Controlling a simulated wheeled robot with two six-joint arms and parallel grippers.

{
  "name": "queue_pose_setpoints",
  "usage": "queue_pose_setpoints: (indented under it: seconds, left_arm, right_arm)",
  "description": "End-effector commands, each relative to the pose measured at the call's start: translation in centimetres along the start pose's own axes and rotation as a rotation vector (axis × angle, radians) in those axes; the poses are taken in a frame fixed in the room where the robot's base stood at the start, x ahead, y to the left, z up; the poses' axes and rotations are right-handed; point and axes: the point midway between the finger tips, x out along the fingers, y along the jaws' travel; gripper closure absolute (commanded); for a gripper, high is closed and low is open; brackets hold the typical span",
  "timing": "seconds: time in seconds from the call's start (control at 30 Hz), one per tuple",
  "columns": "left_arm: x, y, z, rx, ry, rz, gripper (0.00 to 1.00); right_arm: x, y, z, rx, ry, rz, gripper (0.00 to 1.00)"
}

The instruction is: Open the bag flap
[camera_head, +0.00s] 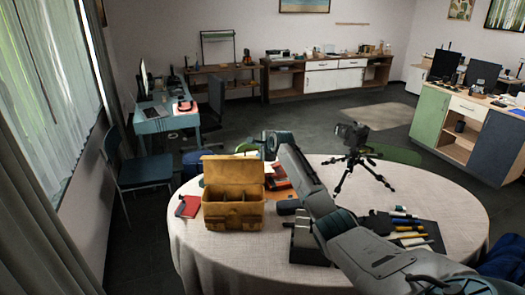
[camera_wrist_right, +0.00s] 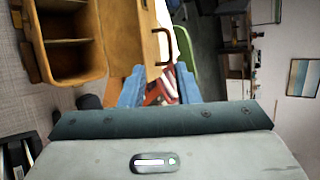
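A mustard-brown bag (camera_head: 233,214) stands upright on the round table, and its open top shows dark compartments. Its flap (camera_head: 233,171) stands raised at the back of the opening. In the right wrist view, the turned picture shows the bag's compartments (camera_wrist_right: 70,45) at the left, with the tan flap (camera_wrist_right: 128,35) beside them and a brown handle (camera_wrist_right: 164,42) at the flap's edge. My right gripper (camera_head: 270,140) is behind and right of the flap. Its blue fingers (camera_wrist_right: 160,88) are spread, one overlapping the flap's edge; contact cannot be told. My left gripper is not in view.
A red notebook (camera_head: 188,206) lies left of the bag. A small tripod with a camera (camera_head: 353,150) stands at the back right of the round table (camera_head: 205,262). Pens and markers (camera_head: 408,228) lie at the right. My right arm crosses above the table's middle.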

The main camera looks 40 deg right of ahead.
Motion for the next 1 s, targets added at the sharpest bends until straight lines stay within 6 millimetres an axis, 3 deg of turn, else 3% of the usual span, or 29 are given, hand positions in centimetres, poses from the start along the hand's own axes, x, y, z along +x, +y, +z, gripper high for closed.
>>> queue_pose_setpoints:
  seconds: [0.23,0.6,0.73,0.87,0.97,1.0]
  left_arm:
    - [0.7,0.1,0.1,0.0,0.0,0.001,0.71]
    - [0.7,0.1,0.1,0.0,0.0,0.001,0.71]
    - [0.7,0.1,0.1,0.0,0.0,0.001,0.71]
    - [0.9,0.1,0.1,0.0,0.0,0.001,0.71]
    - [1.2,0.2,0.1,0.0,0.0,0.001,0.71]
    - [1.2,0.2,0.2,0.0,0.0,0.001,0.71]
  right_arm:
    - [-1.9,0.0,-0.1,0.0,0.0,-0.002,0.71]
    - [-2.2,0.0,0.0,0.0,0.0,0.0,0.71]
    - [-2.0,1.0,0.2,-0.025,0.001,0.01,0.97]
    - [-1.2,6.2,1.0,-0.17,0.001,0.061,1.0]
    - [-0.8,13.3,2.1,-0.371,-0.008,0.129,1.0]
    - [-0.9,16.5,2.4,-0.461,-0.016,0.161,1.0]
